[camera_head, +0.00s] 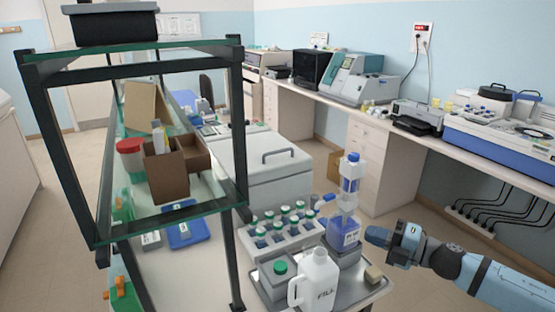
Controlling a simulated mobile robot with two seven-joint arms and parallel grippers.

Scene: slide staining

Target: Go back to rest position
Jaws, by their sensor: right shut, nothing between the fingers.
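My right arm comes in from the right, and its gripper (376,237) is shut and empty. In this view it lies just to the right of a bottle with blue liquid (343,232) on a grey block; I cannot tell whether they touch. A clear dispenser with a blue cap (351,172) rises above that bottle. A white jug marked FILL (317,280) stands in front on a metal tray (352,285). My left gripper is not in view.
A rack of green-capped bottles (283,232) stands behind the jug. A dark-framed glass shelf (240,140) fills the left side, with a brown box (168,172) on it. A bench with lab machines (358,78) runs along the right wall.

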